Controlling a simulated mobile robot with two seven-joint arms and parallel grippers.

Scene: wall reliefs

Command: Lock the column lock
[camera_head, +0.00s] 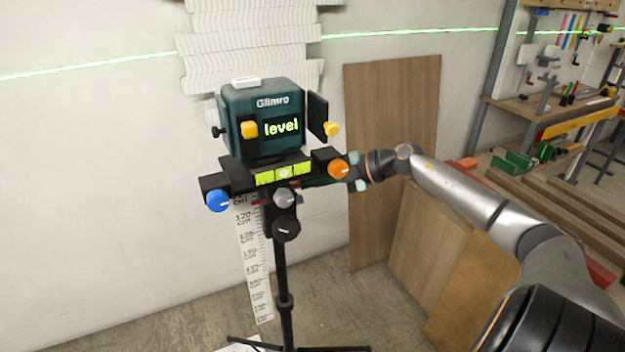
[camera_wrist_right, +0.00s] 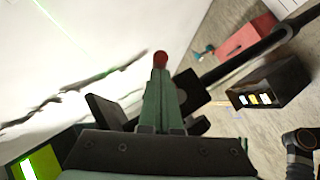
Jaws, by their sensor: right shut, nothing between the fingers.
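A green laser level (camera_head: 265,120) reading "level" sits on a black tripod head. Below it, a grey knob (camera_head: 284,197) and a black knob (camera_head: 286,229) are on the black column (camera_head: 280,265). A small red piece (camera_head: 262,201) shows left of the grey knob. I cannot tell for sure which part is the column lock. My right gripper (camera_head: 322,183) reaches in from the right, partly hidden behind the orange knob (camera_head: 338,168). In the right wrist view its green fingers (camera_wrist_right: 160,85) are shut, and a red rounded end (camera_wrist_right: 160,59) shows at their tips; contact is unclear.
A blue knob (camera_head: 217,200) is at the head's left end. Tripod legs (camera_head: 300,346) spread on the floor. A measuring strip (camera_head: 258,270) stands against the wall behind. Wooden boards (camera_head: 390,130) lean at right, with a workbench (camera_head: 545,110) beyond. Left of the tripod is clear.

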